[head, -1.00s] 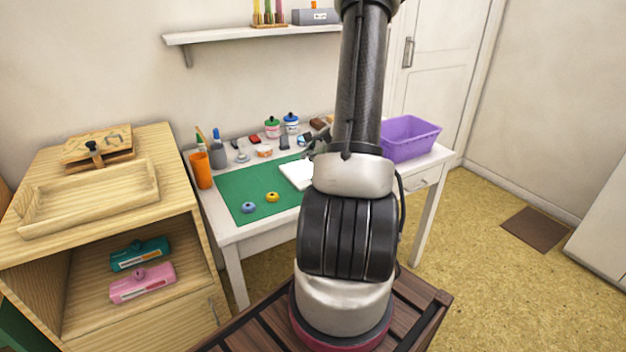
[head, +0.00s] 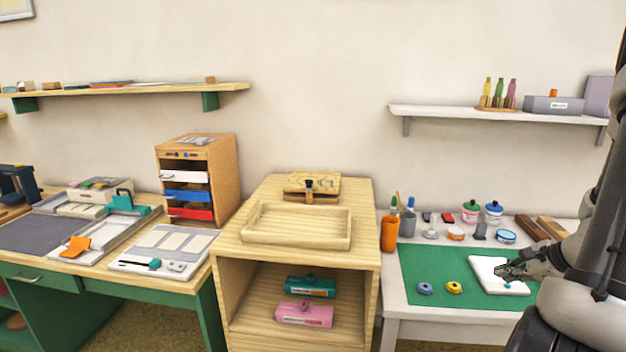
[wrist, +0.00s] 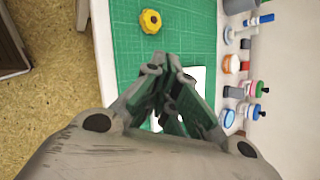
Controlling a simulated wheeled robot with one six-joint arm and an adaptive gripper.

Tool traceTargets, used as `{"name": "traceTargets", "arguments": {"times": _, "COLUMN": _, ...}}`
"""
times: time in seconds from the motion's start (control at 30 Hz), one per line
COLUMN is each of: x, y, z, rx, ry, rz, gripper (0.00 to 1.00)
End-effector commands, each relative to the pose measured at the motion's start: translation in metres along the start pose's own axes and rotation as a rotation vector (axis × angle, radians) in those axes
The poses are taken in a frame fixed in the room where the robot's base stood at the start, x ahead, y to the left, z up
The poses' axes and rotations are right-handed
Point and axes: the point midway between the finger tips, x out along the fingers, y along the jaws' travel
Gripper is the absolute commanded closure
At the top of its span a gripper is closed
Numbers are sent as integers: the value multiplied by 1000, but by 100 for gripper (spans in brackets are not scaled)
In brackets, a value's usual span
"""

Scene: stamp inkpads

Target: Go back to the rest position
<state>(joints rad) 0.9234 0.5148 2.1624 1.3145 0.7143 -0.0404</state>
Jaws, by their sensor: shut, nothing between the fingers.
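My gripper (head: 503,273) is above the white pad (head: 482,267) on the green mat (head: 415,262), at the right of the head view. In the wrist view my gripper (wrist: 166,82) has its fingers together and empty, with part of the white pad (wrist: 199,80) behind them. I cannot tell whether the fingertips touch the pad. A blue round piece (head: 424,288) and a yellow one (head: 454,287) lie on the mat left of the pad. The yellow one also shows in the wrist view (wrist: 150,21).
An orange cup (head: 389,233), jars (head: 493,212) and small items line the back of the white table. A wooden cabinet with a shallow tray (head: 297,239) stands left of it. A green desk (head: 110,296) is further left. A white shelf (head: 450,112) hangs above.

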Motion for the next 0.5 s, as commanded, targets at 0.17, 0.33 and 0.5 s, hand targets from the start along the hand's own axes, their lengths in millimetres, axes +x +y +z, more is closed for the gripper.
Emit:
{"name": "traceTargets", "arguments": {"times": 0.17, "x": -52, "y": 47, "z": 63, "rx": -389, "ry": -92, "rz": 225, "gripper": 100}}
{"name": "traceTargets", "arguments": {"times": 0.33, "x": -111, "y": 84, "z": 112, "rx": -814, "ry": -128, "rz": 442, "gripper": 100}}
{"name": "traceTargets", "arguments": {"times": 0.5, "x": -171, "y": 105, "z": 144, "rx": -1257, "ry": -91, "rz": 618, "gripper": 100}}
